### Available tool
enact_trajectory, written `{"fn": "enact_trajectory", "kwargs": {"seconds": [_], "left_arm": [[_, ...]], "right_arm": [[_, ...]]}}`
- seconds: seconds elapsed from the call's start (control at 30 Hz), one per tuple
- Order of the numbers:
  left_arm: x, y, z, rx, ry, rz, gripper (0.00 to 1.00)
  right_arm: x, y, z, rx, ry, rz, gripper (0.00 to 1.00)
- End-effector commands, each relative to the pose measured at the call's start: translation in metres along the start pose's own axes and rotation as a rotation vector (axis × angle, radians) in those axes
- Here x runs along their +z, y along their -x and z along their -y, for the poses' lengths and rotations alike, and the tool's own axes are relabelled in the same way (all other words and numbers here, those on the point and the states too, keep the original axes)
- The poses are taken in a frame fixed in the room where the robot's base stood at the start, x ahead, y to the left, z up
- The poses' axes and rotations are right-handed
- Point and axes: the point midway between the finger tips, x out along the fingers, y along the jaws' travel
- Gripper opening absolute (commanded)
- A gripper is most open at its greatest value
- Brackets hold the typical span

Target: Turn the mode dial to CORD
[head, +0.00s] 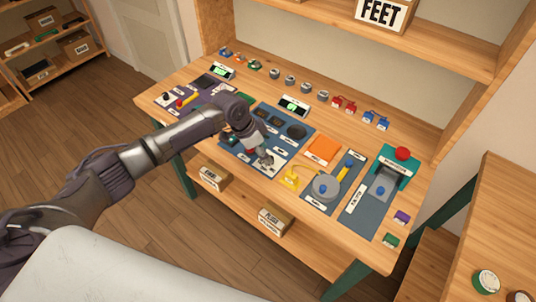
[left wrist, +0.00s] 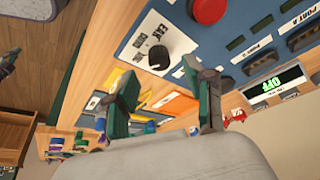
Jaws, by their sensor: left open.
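A red button (left wrist: 207,10) sits beside the dial, and a display (left wrist: 274,85) reads OFF. On the workbench (head: 335,120) are an orange pad (head: 322,149), a yellow piece (head: 291,178), a grey round part (head: 326,186) and a teal unit with a red button (head: 402,153). Several small plugs line the back.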

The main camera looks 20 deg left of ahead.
Motion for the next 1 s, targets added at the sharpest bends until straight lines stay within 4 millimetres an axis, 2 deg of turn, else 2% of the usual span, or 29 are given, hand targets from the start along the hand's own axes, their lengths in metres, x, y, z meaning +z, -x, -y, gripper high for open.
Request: {"fn": "enact_trajectory", "kwargs": {"seconds": [0.1, 0.23, 0.6, 0.67, 0.93, 1.0], "left_arm": [[0.0, -0.019, -0.001, 0.002, 0.002, 0.001, 0.54], [0.0, -0.032, -0.001, 0.001, 0.0, 0.001, 0.54], [0.0, -0.038, 0.0, 0.0, 0.0, 0.0, 0.54], [0.0, -0.038, 0.0, 0.0, 0.0, 0.0, 0.45], [0.0, -0.037, 0.0, 0.0, 0.0, 0.001, 0.0], [0.0, -0.037, 0.0, 0.0, 0.0, 0.001, 0.0]], "right_arm": [[0.0, 0.003, 0.0, 0.0, -0.001, 0.0, 0.0], [0.0, 0.003, 0.0, 0.0, -0.001, 0.001, 0.0], [0.0, 0.003, 0.0, 0.0, -0.001, 0.001, 0.0], [0.0, 0.003, 0.0, 0.0, -0.001, 0.001, 0.0], [0.0, 0.003, 0.001, -0.001, -0.001, 0.001, 0.0], [0.0, 0.003, 0.002, -0.002, -0.001, 0.0, 0.0]]}}
